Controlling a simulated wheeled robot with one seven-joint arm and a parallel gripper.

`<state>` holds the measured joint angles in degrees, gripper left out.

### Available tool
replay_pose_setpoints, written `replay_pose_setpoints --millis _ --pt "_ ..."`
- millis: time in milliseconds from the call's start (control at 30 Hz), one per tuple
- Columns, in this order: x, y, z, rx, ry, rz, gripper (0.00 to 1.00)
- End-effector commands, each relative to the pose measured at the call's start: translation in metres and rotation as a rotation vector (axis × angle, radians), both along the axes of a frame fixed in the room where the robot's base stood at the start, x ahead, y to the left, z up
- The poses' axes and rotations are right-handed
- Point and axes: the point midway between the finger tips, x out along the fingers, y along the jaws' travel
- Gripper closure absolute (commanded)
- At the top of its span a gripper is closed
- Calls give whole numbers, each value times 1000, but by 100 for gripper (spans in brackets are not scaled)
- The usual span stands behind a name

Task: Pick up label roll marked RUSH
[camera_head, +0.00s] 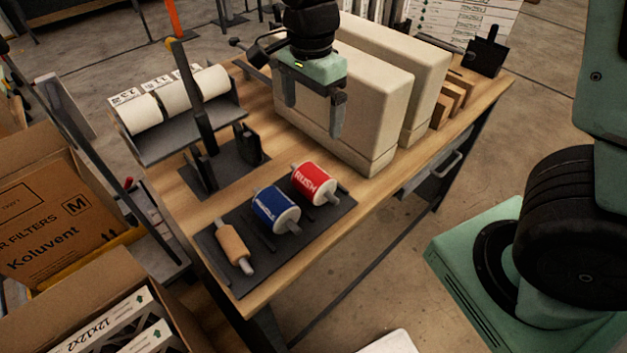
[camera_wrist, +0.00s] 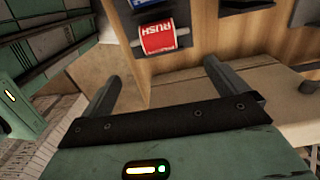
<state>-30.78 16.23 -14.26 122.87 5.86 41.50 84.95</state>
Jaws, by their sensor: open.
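The red label roll marked RUSH (camera_head: 314,183) lies on its side on a dark mat (camera_head: 225,262) at the near end of the wooden bench. In the wrist view the RUSH roll (camera_wrist: 158,38) shows beyond my fingers, near the top. A blue label roll (camera_head: 276,210) lies to its left on the same mat. My gripper (camera_head: 314,112) is open and empty, above the bench and in front of the beige boxes, higher than the RUSH roll and behind it. In the wrist view its two fingers (camera_wrist: 160,85) are spread wide with nothing between them.
A bare tan roller (camera_head: 232,245) lies left of the blue roll. A dispenser with white rolls (camera_head: 175,105) stands behind the mat at left. Large beige boxes (camera_head: 355,115) stand close to my gripper. Open cartons (camera_head: 60,215) stand on the floor at left.

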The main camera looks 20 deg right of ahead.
Motion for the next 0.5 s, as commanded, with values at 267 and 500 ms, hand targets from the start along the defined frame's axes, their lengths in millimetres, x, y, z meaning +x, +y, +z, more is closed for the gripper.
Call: replay_pose_setpoints --millis 267,500 --pt "-2 -1 -59 -2 8 1 2" --pt "-1 0 -93 0 3 4 2"
